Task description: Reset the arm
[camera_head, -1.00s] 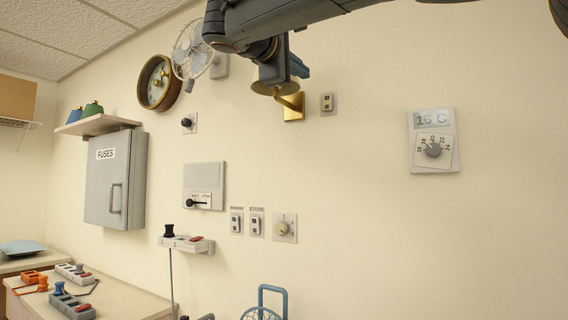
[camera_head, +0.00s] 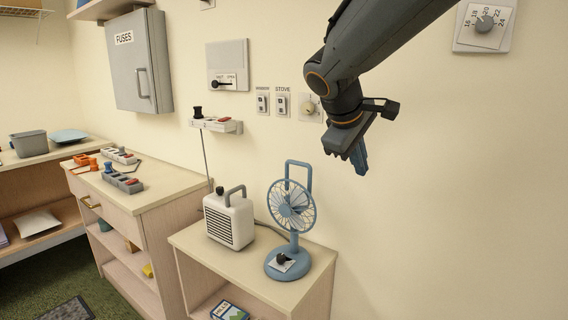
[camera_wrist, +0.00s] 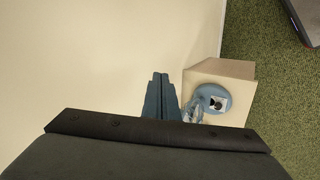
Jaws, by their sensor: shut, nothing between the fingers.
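My arm reaches in from the top right in the head view. My gripper (camera_head: 360,166) points down in front of the cream wall, above and to the right of the blue desk fan (camera_head: 291,210). Its blue fingers are together with nothing between them. In the wrist view the fingers (camera_wrist: 162,82) show side by side and closed. The fan's round base (camera_wrist: 213,101) shows just right of them, well below, on a small cabinet (camera_wrist: 207,67). The gripper touches nothing that I can see.
A white heater (camera_head: 229,218) stands beside the fan on the low cabinet (camera_head: 196,246). A wooden counter (camera_head: 150,190) with colored controllers stands at left. A grey fuse box (camera_head: 139,62), switches and a thermostat (camera_head: 484,24) are on the wall. The wall right of the fan is bare.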

